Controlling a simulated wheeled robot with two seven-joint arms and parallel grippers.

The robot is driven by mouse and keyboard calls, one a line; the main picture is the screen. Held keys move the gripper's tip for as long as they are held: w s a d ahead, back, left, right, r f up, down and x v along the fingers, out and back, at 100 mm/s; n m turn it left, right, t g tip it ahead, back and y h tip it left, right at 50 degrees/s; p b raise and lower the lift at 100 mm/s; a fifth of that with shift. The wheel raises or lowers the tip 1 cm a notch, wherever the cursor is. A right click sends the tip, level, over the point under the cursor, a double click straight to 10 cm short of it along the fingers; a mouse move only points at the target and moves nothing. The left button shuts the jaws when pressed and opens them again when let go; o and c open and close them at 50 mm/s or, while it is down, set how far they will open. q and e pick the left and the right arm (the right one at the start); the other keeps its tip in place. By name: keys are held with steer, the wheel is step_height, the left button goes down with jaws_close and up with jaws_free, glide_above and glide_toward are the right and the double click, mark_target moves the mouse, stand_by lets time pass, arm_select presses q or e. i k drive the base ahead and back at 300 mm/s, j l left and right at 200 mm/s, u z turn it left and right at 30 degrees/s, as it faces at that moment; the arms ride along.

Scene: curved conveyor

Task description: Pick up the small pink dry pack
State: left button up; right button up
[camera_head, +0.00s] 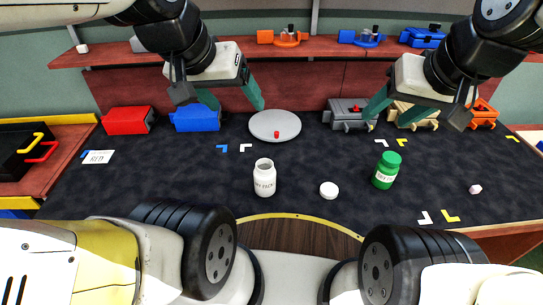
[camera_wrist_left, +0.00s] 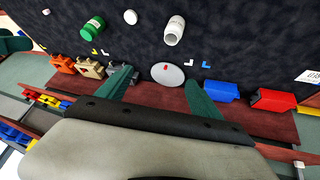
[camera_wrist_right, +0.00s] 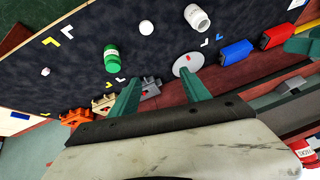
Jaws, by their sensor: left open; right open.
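The small pink dry pack (camera_head: 475,189) is a pale pink block lying on the dark table mat at the right. It also shows small at the left of the right wrist view (camera_wrist_right: 46,71) and at the upper left of the left wrist view (camera_wrist_left: 46,12). My left gripper (camera_head: 232,98) is open and empty above the back of the table, left of the grey disc. My right gripper (camera_head: 393,110) is open and empty above the back right, behind and left of the pink pack, well apart from it.
A white lidless bottle (camera_head: 264,178), a white cap (camera_head: 329,190) and a green capped bottle (camera_head: 386,170) stand mid-table. A grey disc (camera_head: 262,124) holds a small red piece (camera_head: 277,134). Red (camera_head: 128,120), blue and other bins line the back. The mat around the pink pack is clear.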

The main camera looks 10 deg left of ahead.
mark_target(474, 189)
steer(key=z, duration=1.6)
